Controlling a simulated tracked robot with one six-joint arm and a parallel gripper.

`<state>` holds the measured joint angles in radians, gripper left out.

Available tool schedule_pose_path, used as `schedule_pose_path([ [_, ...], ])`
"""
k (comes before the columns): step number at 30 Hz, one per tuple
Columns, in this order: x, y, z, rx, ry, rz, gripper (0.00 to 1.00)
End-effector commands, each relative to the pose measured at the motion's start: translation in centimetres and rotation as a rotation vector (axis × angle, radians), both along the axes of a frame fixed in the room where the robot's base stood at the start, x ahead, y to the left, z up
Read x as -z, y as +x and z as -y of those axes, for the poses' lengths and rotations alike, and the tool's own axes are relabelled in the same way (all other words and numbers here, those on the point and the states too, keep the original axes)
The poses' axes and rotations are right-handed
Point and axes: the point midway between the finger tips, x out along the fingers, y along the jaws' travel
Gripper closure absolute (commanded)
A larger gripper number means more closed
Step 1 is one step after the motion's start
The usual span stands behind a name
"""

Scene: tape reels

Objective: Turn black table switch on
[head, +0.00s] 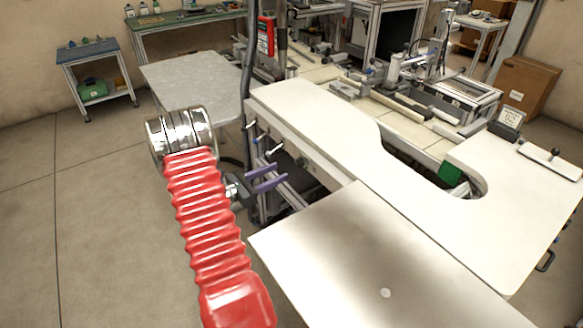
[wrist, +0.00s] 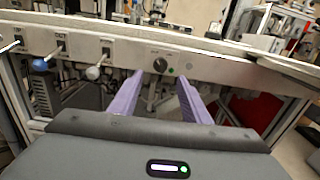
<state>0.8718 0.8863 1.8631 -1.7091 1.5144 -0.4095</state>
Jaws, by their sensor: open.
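I cannot tell which way the knob is turned. No contact shows.
Several toggle levers sit left of the switch on the panel, including a white-tipped lever (wrist: 93,72) and a blue-tipped lever (wrist: 40,65). The white table (head: 320,120) overhangs the panel. A grey metal plate (head: 370,265) juts out at the right. Open floor (head: 100,230) lies at left.

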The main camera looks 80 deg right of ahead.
Motion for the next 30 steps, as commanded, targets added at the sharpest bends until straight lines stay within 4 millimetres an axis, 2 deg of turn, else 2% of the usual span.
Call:
schedule_pose_path([
  [7,0.0,-2.7,2.9,0.003,0.0,0.0,0.57],
  [13,0.0,-4.2,4.7,0.001,0.001,0.001,0.57],
  [25,0.0,-4.7,5.3,-0.001,0.001,-0.001,0.57],
  [30,0.0,-4.6,5.3,-0.001,0.0,0.0,0.67],
])
